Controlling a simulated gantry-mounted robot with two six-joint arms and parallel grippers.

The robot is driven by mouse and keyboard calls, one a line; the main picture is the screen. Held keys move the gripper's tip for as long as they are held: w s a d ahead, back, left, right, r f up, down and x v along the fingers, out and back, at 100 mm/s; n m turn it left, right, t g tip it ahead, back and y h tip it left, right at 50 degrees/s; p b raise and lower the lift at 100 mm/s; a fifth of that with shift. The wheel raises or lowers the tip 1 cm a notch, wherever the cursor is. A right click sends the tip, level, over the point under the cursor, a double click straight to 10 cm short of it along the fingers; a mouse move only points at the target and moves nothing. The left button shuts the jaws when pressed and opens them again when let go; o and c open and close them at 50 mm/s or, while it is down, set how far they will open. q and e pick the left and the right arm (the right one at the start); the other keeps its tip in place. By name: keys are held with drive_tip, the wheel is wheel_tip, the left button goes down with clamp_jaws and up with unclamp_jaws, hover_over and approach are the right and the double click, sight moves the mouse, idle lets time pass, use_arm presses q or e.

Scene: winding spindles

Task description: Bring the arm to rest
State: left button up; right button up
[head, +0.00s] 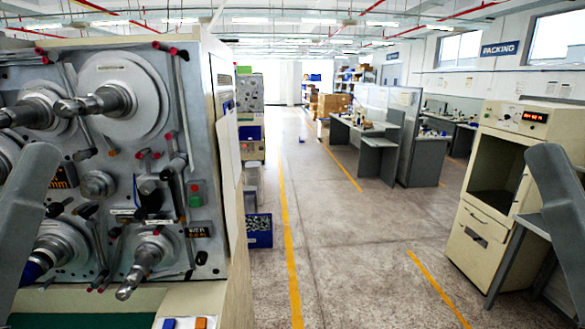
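A grey arm link of mine stands at the left edge of the head view, and another at the right edge. Neither link shows fingertips, so both grippers are out of view. At the left stands a winding machine (213,150) with a grey front panel. Its upper spindle (100,103) sticks out from a large round disc, and a lower spindle (140,268) points down and forward. The left arm link covers part of the machine's left side.
A cream cabinet (490,190) with a red display and an open bay stands at the right. A grey table (505,270) is beside it. Grey desks (378,150) and shelves are farther back. The aisle floor (350,250) between machine and cabinet is clear, marked with yellow lines.

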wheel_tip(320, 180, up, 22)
drive_tip(key=p, duration=1.8)
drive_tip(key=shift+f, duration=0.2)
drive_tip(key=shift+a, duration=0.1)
